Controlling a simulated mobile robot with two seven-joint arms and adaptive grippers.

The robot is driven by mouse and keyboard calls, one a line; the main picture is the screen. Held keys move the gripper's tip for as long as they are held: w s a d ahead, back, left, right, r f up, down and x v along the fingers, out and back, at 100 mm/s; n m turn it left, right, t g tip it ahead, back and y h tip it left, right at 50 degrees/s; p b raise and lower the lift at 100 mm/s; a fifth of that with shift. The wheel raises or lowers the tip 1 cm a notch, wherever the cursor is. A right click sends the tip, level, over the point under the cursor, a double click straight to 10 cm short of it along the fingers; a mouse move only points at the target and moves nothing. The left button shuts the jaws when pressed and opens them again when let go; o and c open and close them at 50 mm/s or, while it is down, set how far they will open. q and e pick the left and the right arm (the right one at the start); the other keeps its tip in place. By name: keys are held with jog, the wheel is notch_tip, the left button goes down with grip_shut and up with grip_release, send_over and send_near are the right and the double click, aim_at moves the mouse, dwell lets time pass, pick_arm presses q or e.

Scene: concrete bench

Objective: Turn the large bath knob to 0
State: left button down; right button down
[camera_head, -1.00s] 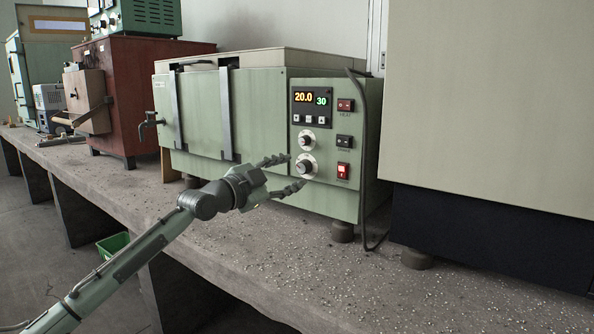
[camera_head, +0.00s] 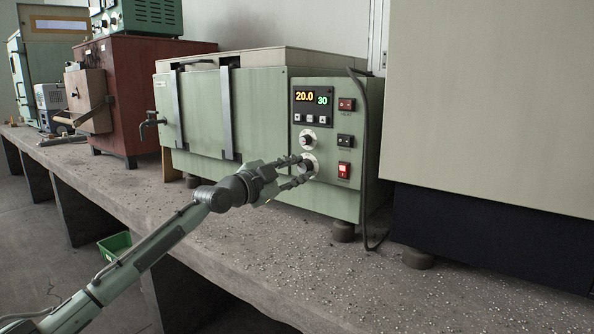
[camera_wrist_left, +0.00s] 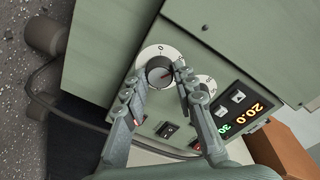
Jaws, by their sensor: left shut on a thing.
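The bath (camera_head: 262,200) is a pale green box on the bench with a control panel at its right end. The large bath knob (camera_head: 307,166) is the lower of two dark knobs with white dials. In the left wrist view the large knob (camera_wrist_left: 158,72) sits on its white dial, with a printed 0 at the dial's upper edge. My right gripper is out of view.
The smaller knob (camera_head: 306,139) is just above. The display (camera_head: 312,97) reads 20.0 and 30. Several switches (camera_head: 344,140) line the panel's right side. A dark cable (camera_head: 367,160) hangs beside the bath. A large cabinet (camera_head: 490,110) stands right; the front bench top is clear.

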pick_arm(q)
jog(key=shift+n, duration=0.3)
jog(key=shift+n, duration=2.2)
jog(key=n+p, duration=0.1)
jog(key=n, duration=0.3)
jog(key=shift+t, duration=0.3)
jog(key=shift+n+p, duration=0.35)
jog(key=shift+n, duration=0.25)
jog(key=shift+f+n+p, duration=0.1)
jog(key=shift+n+p, duration=0.3)
jog(key=shift+n, duration=0.8)
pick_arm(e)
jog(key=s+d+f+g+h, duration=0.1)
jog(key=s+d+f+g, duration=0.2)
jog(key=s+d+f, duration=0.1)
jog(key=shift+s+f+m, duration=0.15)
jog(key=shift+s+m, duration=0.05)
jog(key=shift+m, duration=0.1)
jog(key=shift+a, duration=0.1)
pick_arm(q)
jog(key=c, duration=1.2)
grip_release()
